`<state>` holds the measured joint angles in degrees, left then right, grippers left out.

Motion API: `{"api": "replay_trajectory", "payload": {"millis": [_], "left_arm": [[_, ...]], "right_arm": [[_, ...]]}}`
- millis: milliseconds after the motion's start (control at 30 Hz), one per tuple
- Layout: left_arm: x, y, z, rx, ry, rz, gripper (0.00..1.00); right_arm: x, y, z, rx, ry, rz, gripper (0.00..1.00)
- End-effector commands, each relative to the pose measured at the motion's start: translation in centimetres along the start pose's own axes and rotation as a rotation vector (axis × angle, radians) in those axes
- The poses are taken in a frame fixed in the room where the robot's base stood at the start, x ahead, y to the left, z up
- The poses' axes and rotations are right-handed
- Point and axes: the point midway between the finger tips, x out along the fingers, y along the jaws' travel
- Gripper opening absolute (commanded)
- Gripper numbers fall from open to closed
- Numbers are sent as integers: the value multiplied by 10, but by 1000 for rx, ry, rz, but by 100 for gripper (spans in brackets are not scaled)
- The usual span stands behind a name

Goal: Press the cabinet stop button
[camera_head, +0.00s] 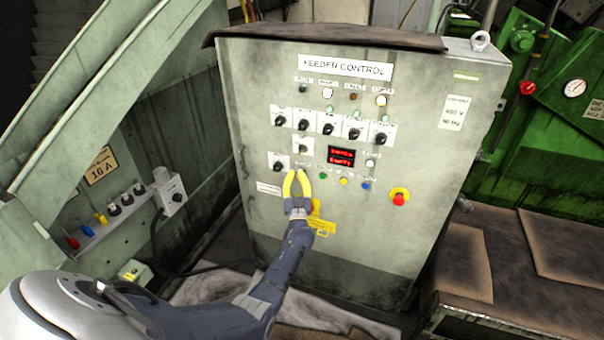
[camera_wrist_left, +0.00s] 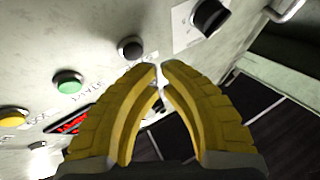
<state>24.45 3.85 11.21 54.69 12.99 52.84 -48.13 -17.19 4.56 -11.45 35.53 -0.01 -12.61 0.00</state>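The grey feeder control cabinet (camera_head: 375,235) stands upright in front of me. A row of buttons crosses its front: a dark button (camera_wrist_left: 130,48), a green one (camera_head: 323,176), a yellow one (camera_head: 343,181) and a blue one (camera_head: 365,185). The dark button's label is too blurred to read. A red mushroom button on a yellow plate (camera_head: 400,197) sits lower right. My left gripper (camera_head: 296,171) is in front of the panel, near the dark button, which its fingers hide in the head view. Its yellow fingertips nearly meet, with nothing between them. Contact is not visible. My right gripper is out of view.
Selector knobs (camera_head: 328,129) and a red display (camera_head: 341,156) sit above the buttons. A yellow piece (camera_head: 322,226) shows beside my left wrist. A sloping green-grey structure (camera_head: 100,110) stands left, green machinery (camera_head: 560,130) right, and a low brown platform (camera_head: 520,265) lower right.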

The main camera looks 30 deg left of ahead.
Motion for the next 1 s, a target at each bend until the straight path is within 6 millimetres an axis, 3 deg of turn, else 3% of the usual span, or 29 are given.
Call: {"api": "replay_trajectory", "payload": {"millis": [600, 1000], "left_arm": [[-37, -19, -19, 0, -1, 0, 0], [-39, -21, -21, 0, -1, 0, 0]], "right_arm": [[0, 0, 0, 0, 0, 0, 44], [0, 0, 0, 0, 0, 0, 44]]}}
